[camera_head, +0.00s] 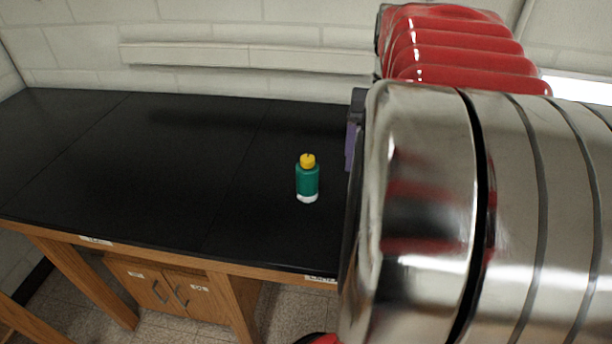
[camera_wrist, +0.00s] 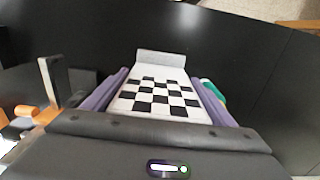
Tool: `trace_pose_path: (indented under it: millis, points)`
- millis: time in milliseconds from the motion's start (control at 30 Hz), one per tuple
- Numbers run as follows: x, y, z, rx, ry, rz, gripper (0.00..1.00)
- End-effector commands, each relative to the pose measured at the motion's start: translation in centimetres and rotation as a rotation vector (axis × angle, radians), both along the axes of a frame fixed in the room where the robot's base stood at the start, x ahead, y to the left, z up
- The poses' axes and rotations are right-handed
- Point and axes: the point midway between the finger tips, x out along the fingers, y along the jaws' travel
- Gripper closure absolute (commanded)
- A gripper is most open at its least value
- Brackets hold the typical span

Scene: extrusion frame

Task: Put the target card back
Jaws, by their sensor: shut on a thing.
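The target card (camera_wrist: 155,98) has a black and white checkerboard and a pale plain strip at its far end. In the wrist view it lies between the two purple fingers of my gripper (camera_wrist: 160,77), which is shut on it. In the head view my own arm covers the card, and only a small purple part of my gripper (camera_head: 351,145) shows. I cannot tell the card's height above the table.
A green bottle with a yellow cap (camera_head: 307,180) stands on the black table (camera_head: 150,150), left of my arm. Dark upright parts (camera_wrist: 52,82) and orange pieces (camera_wrist: 24,112) are at the left in the wrist view. The table's left half is clear.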

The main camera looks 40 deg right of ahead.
Motion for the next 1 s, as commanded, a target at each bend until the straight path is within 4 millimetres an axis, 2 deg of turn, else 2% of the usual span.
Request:
trace_pose_path:
  millis: [233, 600, 1000]
  points:
    - [0.0, 0.1, -0.7, 0.002, 0.001, 0.003, 0.54]
    - [0.2, 0.2, -5.9, 0.002, 0.002, 0.007, 0.54]
    - [0.3, 0.2, -6.4, 0.000, 0.000, 0.009, 0.54]
